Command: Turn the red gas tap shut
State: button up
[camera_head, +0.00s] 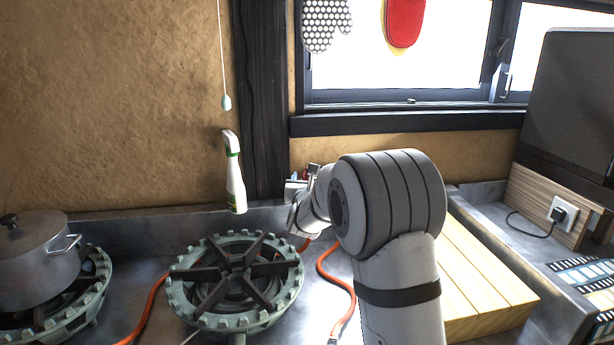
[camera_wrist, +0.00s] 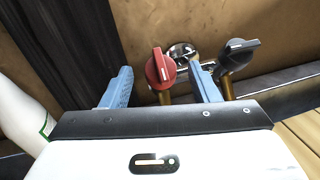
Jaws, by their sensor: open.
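The red gas tap (camera_wrist: 160,69) shows in the wrist view as a round red knob with a raised grip and a pale mark, above a brass-coloured pipe by the wall. My gripper (camera_wrist: 162,78) is open, with one blue finger on either side of the red tap. A gap shows between the left finger and the knob; the right finger is also apart from it. A black tap (camera_wrist: 238,57) stands just right of the right finger. In the head view my gripper (camera_head: 297,187) is at the back wall, and my arm mostly hides the taps.
A white spray bottle (camera_head: 235,180) hangs or stands left of my gripper. A green gas burner (camera_head: 188,308) is in front, with orange hoses (camera_head: 335,280) on the counter. A grey pot (camera_head: 40,262) is at far left, a slatted wooden board (camera_head: 480,290) at right.

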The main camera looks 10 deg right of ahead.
jog(key=shift+w+d, duration=0.15)
jog(key=shift+w, duration=0.6)
jog(key=shift+w+d, duration=0.15)
jog(key=shift+w, duration=0.55)
jog(key=shift+c, duration=0.3)
jog(key=c, duration=0.9)
